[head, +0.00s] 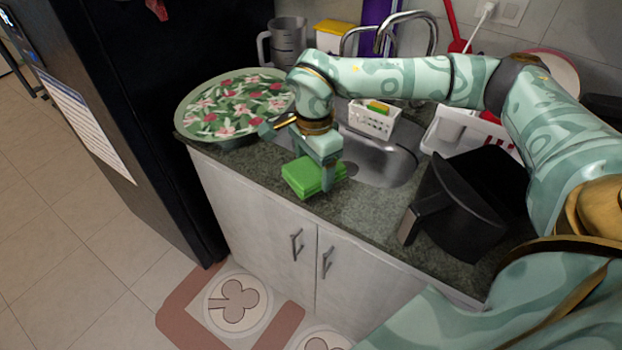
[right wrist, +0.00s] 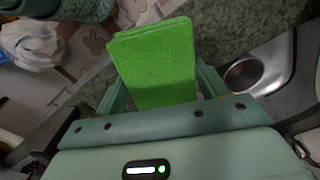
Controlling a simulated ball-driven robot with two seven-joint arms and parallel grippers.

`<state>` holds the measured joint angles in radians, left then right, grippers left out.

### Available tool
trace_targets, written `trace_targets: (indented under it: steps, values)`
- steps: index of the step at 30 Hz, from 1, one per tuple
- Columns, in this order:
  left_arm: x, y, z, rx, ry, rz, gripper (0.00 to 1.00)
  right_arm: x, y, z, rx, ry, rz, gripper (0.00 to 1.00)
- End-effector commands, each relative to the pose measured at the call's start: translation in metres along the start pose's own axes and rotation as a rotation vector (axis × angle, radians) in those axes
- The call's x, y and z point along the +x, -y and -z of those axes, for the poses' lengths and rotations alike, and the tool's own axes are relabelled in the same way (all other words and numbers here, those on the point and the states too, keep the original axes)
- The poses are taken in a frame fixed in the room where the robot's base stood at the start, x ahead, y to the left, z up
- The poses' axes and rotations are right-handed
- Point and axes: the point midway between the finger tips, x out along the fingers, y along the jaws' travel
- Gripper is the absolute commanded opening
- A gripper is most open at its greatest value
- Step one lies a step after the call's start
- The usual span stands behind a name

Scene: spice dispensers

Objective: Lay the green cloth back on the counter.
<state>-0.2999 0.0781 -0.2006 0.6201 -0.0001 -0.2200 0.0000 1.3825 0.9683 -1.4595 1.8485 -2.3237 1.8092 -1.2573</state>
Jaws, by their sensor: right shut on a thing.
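The green cloth (head: 301,176) is a bright, folded, block-like pad near the front edge of the dark speckled counter (head: 345,208), just in front of the sink. My right gripper (head: 326,178) points down and is shut on it. In the right wrist view the cloth (right wrist: 155,62) sits between the two fingers and sticks out past them. I cannot tell whether its underside touches the counter. My left gripper is in neither view.
A round floral tray (head: 238,104) lies at the counter's left end. The sink (head: 378,162) with a white sponge basket (head: 371,118) is behind the cloth. A black bin-like container (head: 462,205) stands to the right. Bare counter lies between cloth and container.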

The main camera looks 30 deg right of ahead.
Motion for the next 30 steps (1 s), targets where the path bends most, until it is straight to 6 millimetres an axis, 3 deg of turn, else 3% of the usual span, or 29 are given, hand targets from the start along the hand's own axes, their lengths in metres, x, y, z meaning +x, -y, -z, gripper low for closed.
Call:
trace_targets:
  steps: [7,13,24,25,26,27,30]
  values:
    - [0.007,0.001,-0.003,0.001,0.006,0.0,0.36,0.018,0.013,0.005,0.0,0.001,-0.001,0.49]
    - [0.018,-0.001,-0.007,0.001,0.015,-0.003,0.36,0.05,0.014,0.006,-0.002,0.001,-0.003,0.49]
    - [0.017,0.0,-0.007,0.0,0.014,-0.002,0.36,0.052,0.014,0.006,-0.002,0.0,-0.001,0.49]
    - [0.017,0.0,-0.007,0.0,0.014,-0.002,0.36,0.052,0.014,0.006,-0.002,0.0,0.0,0.81]
    - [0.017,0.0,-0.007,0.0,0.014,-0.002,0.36,0.052,0.014,0.006,-0.002,0.0,0.0,0.89]
    - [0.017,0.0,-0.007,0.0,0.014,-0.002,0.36,0.052,0.014,0.006,-0.002,0.0,0.0,0.94]
    - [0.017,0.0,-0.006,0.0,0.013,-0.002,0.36,0.052,0.014,0.006,-0.002,0.0,0.0,0.94]
